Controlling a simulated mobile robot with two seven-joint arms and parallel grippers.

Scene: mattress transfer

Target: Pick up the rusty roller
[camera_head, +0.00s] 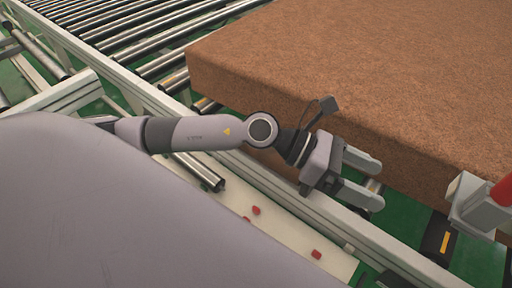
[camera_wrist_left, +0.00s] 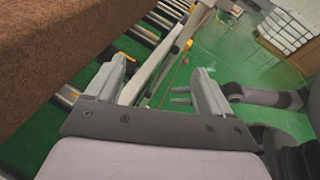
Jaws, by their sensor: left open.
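Several metal rollers (camera_head: 150,62) form the conveyor at the upper left, some with brownish tints near the mattress. Another roller (camera_head: 200,172) shows below my left arm, and I cannot tell which roller is the rusty one. What looks like my right gripper (camera_wrist_left: 180,96) shows small beyond, partly hidden by a finger.
The big brown mattress (camera_head: 310,75) lies on the conveyor and hides rollers. The pale conveyor rail (camera_head: 265,183) runs below my gripper. Red bits (camera_head: 316,254) lie on a pale strip. A grey block with a red top (camera_head: 482,205) stands at the right. Green floor (camera_wrist_left: 215,65) is open beyond.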

